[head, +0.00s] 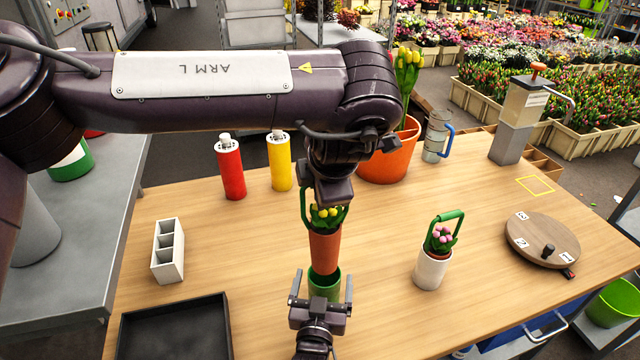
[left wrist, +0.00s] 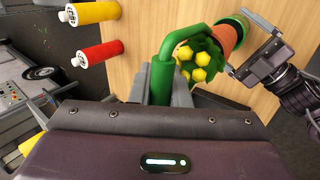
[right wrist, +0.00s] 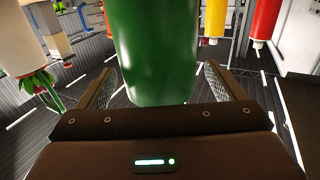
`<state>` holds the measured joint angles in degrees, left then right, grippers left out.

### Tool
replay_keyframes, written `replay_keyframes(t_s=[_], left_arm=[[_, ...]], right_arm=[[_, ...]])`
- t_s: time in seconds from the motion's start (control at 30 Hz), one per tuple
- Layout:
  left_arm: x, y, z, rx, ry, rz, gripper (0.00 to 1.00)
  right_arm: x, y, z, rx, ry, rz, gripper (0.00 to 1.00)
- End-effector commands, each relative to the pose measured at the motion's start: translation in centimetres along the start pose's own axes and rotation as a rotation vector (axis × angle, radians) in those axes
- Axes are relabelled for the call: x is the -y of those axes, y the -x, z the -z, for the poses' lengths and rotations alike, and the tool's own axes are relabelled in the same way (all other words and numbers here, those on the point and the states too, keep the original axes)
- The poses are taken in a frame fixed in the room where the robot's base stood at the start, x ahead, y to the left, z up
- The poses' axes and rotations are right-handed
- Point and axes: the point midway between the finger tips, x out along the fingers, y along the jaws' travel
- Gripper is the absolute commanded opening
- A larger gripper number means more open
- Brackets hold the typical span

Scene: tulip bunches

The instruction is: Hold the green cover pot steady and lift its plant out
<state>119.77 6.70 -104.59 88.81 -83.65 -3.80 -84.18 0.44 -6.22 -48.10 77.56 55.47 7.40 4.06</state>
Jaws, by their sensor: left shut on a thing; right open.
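The green cover pot (head: 324,288) stands on the table. Its terracotta plant pot (head: 323,250) with yellow tulips (head: 328,215) sits high at its mouth; I cannot tell whether the base is still inside the rim. A green handle (head: 304,207) rises from the plant. My left gripper (head: 322,188) is shut on the handle (left wrist: 165,75), above the plant; its arm hides part of the head view. My right gripper (head: 322,285) is open, its fingers either side of the green cover pot (right wrist: 155,50), with small gaps visible in the right wrist view.
A white pot (head: 432,270) with pink flowers and a green handle stands to the right. A black tray (head: 172,325) and white divided holder (head: 168,250) are at left. Red (head: 230,168) and yellow (head: 279,162) bottles and an orange pot (head: 390,155) stand behind. A round board (head: 541,238) is at right.

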Motion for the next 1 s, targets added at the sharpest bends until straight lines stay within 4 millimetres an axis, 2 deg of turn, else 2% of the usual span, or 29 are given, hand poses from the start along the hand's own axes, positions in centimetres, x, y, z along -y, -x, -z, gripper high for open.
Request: replay_keyframes(t_s=[0.3,0.5,0.7,1.0], left_arm=[[-0.1,0.1,0.0,0.001,0.001,-0.001,0.00],[-0.1,0.1,0.0,0.001,0.001,-0.001,0.00],[-0.1,0.1,0.0,0.001,0.001,-0.001,0.00],[-0.1,0.1,0.0,0.001,0.001,-0.001,0.00]], right_arm=[[0.0,6.8,-0.2,0.005,0.000,0.000,0.90],[0.0,9.8,-0.1,0.004,0.000,0.000,0.90],[-0.1,10.8,-0.1,0.002,0.001,-0.002,0.90],[0.0,10.7,0.0,0.001,0.001,-0.001,0.90]])
